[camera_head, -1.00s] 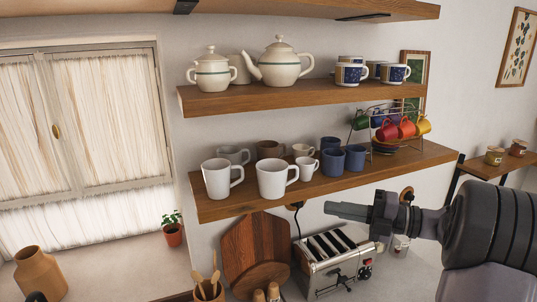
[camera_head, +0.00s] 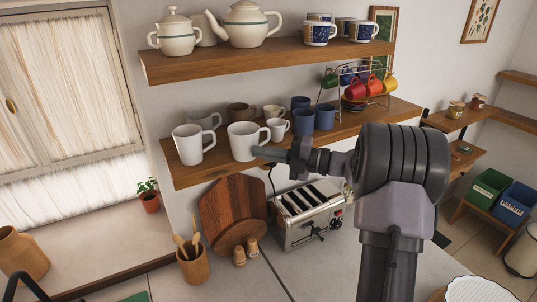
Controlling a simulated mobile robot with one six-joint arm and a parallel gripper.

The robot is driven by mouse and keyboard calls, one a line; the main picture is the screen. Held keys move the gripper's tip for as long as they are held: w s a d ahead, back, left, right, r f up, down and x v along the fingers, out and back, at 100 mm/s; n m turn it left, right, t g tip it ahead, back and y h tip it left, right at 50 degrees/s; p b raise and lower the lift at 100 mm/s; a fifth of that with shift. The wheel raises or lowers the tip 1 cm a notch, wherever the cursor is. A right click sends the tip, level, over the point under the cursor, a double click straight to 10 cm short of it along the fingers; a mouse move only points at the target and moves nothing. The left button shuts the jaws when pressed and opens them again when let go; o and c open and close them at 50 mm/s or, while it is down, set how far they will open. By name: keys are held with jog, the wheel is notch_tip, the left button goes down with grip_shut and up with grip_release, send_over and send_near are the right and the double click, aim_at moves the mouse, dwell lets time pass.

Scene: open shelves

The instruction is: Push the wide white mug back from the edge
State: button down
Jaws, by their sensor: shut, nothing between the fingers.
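The wide white mug (camera_head: 243,141) stands upright at the front edge of the lower shelf (camera_head: 215,171), its handle to the right. A narrower white mug (camera_head: 188,146) stands to its left, also near the edge. My gripper (camera_head: 261,152) is shut and empty, pointing left. Its tip overlaps the lower right of the wide mug in the picture, just below the handle. I cannot tell whether it touches the mug.
Behind stand a grey mug (camera_head: 205,119), a brown mug (camera_head: 238,111) and small cream cups (camera_head: 277,129). Blue cups (camera_head: 303,122) stand to the right, then a rack of coloured cups (camera_head: 357,88). The upper shelf (camera_head: 270,58) hangs above. A toaster (camera_head: 307,213) sits below.

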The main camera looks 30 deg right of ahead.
aim_at(254, 144)
jog(key=shift+s+a, duration=0.1)
jog(key=w+p, duration=0.4)
jog(key=w, duration=0.1)
jog(key=shift+r+p, duration=0.15)
jog(key=shift+p, duration=0.15)
jog(key=shift+w, duration=0.2)
jog(key=shift+s, duration=0.2)
